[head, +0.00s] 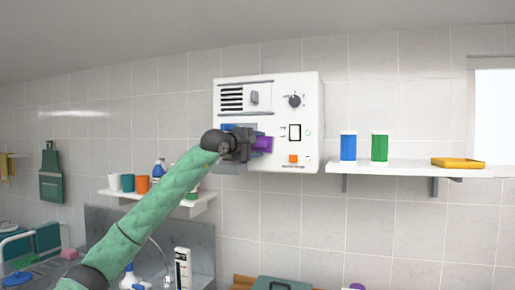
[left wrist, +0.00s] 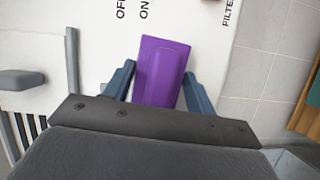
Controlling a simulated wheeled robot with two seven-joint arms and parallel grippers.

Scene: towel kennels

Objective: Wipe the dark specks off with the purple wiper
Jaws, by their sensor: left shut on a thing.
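The purple wiper (head: 263,144) is held by my left gripper (head: 246,144) in front of a white wall panel (head: 314,125). In the left wrist view the purple wiper (left wrist: 160,72) sits between the two blue-grey fingers of the gripper (left wrist: 158,90), which are shut on it. The wiper is against or just in front of the panel's face; I cannot tell whether it touches. No dark specks can be made out; the arm and gripper hide part of the panel. My right gripper is not in view.
The panel carries a vent (head: 232,98), a knob (head: 295,101), a switch (head: 295,132) and an orange button (head: 292,158). A shelf (head: 410,167) to the right holds a blue jar (head: 348,147), a green jar (head: 379,147) and a yellow tray (head: 457,162). Cups stand on a lower left shelf (head: 200,205).

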